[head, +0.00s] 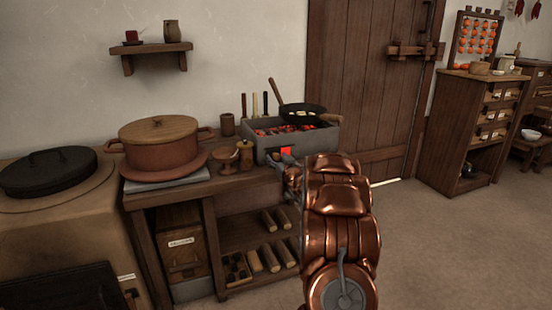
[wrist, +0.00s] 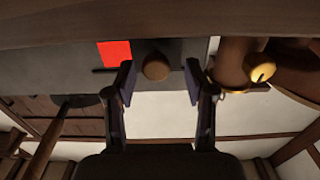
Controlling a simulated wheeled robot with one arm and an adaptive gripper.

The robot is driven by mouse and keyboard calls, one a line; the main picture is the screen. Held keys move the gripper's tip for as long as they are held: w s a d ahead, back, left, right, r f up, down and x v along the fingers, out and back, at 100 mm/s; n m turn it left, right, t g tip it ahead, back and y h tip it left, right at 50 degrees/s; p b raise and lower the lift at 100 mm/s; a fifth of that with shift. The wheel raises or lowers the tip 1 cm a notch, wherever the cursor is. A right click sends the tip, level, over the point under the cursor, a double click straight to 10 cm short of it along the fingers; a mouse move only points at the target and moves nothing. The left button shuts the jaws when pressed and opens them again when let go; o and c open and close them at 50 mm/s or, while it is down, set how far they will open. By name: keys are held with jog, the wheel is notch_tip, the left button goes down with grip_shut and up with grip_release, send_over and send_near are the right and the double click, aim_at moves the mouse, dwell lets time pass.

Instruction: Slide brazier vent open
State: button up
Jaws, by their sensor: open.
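The grey brazier (head: 325,141) stands on the wooden counter with glowing coals in its top. Its front face (wrist: 50,58) shows a red glowing opening (wrist: 115,53); the glow also shows in the head view (head: 286,152). Beside the opening, a dark vent plate (wrist: 178,48) carries a round wooden knob (wrist: 156,67). My gripper (wrist: 160,80) is open, with its fingers on either side of the knob. I cannot tell whether either finger touches it. In the head view my gripper (head: 287,162) is at the brazier's front, partly hidden by my arm.
A pan (head: 301,114) sits on the brazier. A small lidded jar (head: 246,154) and a wooden cup (head: 228,162) stand close to its left. A large lidded pot (head: 160,150) is farther left. The floor (head: 440,245) at right is clear.

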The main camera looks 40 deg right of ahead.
jog(key=v, duration=1)
jog(key=shift+a, duration=0.1)
dwell(0.4)
